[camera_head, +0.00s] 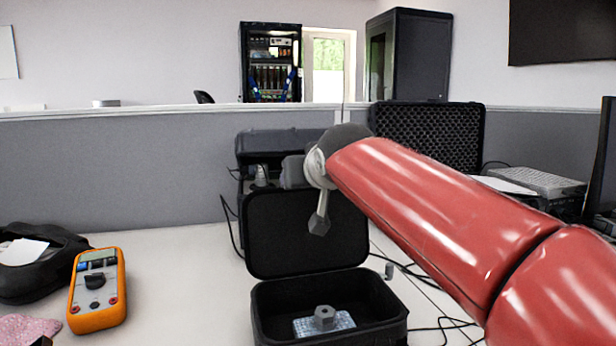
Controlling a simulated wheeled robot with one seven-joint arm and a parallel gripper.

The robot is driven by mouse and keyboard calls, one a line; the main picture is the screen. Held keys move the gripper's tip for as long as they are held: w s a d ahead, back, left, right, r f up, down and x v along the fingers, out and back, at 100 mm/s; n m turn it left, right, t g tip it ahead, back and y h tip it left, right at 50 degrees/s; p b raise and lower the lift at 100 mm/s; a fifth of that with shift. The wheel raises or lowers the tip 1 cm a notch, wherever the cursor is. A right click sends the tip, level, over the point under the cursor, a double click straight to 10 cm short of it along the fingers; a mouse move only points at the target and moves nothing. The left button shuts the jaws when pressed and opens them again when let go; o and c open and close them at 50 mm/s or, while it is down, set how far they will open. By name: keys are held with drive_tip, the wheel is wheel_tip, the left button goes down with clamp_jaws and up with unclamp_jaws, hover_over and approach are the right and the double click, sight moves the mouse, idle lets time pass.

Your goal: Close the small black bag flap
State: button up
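A small black bag or case (329,307) stands open on the table at the bottom centre. Its flap (283,240) is raised upright at the back. Inside lie a light patterned block (342,322) and a grey hex-shaped piece (325,317). My red arm reaches in from the right, and its grey end is in front of the flap's upper right part. A small grey part with a hex-like tip (319,222) hangs below that end. I cannot make out my gripper's fingers or whether they hold this part.
An orange multimeter (97,289) and a soft black bag (40,264) with white paper in it lie at the left. Black cases stand behind the open one, before a grey partition (110,168). Cables (447,325) run at the right. The table between multimeter and case is clear.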

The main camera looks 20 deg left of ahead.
drive_tip(key=c, duration=1.4)
drive_tip(key=shift+f, duration=0.1)
